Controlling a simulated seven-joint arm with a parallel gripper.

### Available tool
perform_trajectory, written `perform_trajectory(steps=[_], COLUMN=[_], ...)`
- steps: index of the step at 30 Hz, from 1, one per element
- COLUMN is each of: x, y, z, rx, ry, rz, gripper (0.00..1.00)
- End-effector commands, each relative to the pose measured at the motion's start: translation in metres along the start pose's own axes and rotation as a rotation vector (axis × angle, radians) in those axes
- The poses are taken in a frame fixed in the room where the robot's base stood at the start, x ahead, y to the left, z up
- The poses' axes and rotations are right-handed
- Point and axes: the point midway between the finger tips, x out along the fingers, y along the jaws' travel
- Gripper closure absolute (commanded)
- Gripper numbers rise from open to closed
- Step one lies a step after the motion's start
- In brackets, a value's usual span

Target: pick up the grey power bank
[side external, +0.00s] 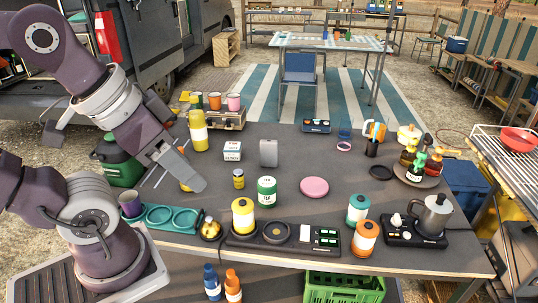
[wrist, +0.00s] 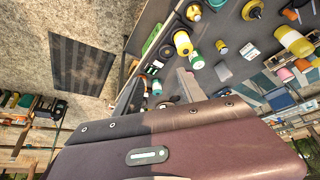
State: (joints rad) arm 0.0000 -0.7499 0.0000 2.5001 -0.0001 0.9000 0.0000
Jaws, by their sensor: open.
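The grey power bank (side external: 268,153) appears to be the upright grey block standing on the dark table, behind the green-and-white can (side external: 267,190) and right of a small white box (side external: 232,151). In the wrist view it seems to be the grey block (wrist: 223,71), seen at a steep tilt. My gripper (side external: 180,183) is open and empty above the left part of the table, well left of the power bank and apart from it. The wrist view shows part of its fingers, with nothing between them.
A small yellow jar (side external: 238,178) stands between my gripper and the power bank. A tall yellow bottle (side external: 198,130) stands behind the gripper. A pink disc (side external: 314,188) lies to the right. Jars, trays and a stove (side external: 415,232) line the front edge.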

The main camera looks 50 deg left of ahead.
Motion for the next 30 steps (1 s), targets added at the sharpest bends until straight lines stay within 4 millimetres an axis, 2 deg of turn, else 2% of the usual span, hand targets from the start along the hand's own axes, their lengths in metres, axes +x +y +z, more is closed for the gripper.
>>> perform_trajectory(steps=[4,6,8,10,12,14,15,17,18,20,21,23,24,27,30], x=[0.000,0.003,0.009,0.025,0.048,0.074,0.094,0.126,0.150,0.187,0.212,0.250,0.273,0.320,0.345], y=[0.001,0.002,0.004,0.000,-0.012,-0.029,-0.045,-0.073,-0.096,-0.134,-0.161,-0.204,-0.231,-0.288,-0.320], z=[-0.004,-0.021,-0.047,-0.088,-0.130,-0.162,-0.182,-0.208,-0.222,-0.236,-0.241,-0.241,-0.236,-0.215,-0.198], rx=[-0.024,-0.114,-0.255,-0.472,-0.699,-0.894,-1.026,-1.221,-1.353,-1.547,-1.677,-1.866,-1.984,-2.220,-2.353], ry=[-0.012,-0.061,-0.131,-0.224,-0.313,-0.384,-0.426,-0.487,-0.524,-0.575,-0.605,-0.645,-0.667,-0.700,-0.712], rz=[0.004,0.022,0.051,0.098,0.151,0.199,0.234,0.291,0.331,0.399,0.449,0.531,0.589,0.724,0.817], gripper=[0.53,0.53,0.53,0.53,0.53,0.53,0.53,0.53,0.53,0.53,0.53,0.53,0.53,0.53,0.53])
